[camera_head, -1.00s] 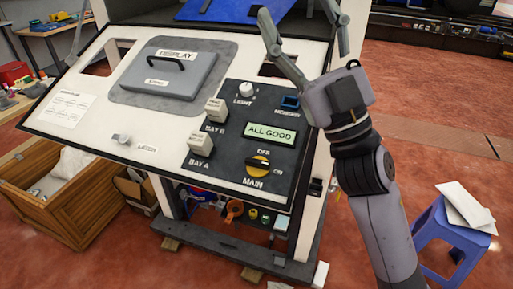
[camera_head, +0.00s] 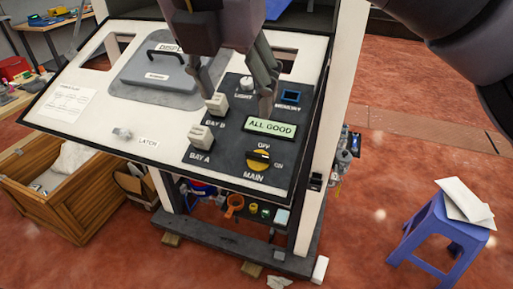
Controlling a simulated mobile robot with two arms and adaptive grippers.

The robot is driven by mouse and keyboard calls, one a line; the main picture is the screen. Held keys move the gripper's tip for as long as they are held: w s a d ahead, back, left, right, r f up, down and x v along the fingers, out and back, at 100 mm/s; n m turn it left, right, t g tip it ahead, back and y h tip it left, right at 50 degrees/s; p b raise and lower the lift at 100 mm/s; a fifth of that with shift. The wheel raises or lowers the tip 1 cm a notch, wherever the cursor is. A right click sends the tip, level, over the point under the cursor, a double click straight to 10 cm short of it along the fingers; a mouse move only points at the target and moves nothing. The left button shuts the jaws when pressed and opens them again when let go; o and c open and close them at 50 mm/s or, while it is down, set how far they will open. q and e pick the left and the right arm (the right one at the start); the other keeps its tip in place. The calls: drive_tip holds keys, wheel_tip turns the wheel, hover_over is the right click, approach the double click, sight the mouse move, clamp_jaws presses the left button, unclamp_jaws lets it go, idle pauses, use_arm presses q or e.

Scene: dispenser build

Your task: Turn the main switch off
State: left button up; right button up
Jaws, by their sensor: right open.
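The main switch (camera_head: 259,160) is a round yellow knob with a black handle, low on the dark control plate (camera_head: 228,167). The handle lies roughly crosswise, its right end toward the ON label; OFF is printed above the knob. The display screen (camera_head: 270,127) above it reads ALL GOOD. My right gripper (camera_head: 240,105) comes down from the top, open and empty. In the picture its fingers hang above the switch, one by the Bay B switch (camera_head: 217,104) and one over the screen's upper edge. I cannot tell whether they touch the panel. My left gripper is not in view.
The Bay A switch (camera_head: 200,137) sits left of the main switch, and the light knob (camera_head: 246,84) and blue memory slot (camera_head: 290,97) above. A latch knob (camera_head: 122,134) is at the panel's lower left. A blue stool (camera_head: 440,232) stands right on open floor.

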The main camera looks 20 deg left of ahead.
drive_tip(key=p, duration=0.4)
approach(258, 153)
drive_tip(key=x, duration=0.8)
drive_tip(key=shift+w+f, duration=0.1)
drive_tip(key=shift+f, duration=0.25)
drive_tip(key=c, duration=1.2)
drive_tip(key=shift+o, duration=0.2)
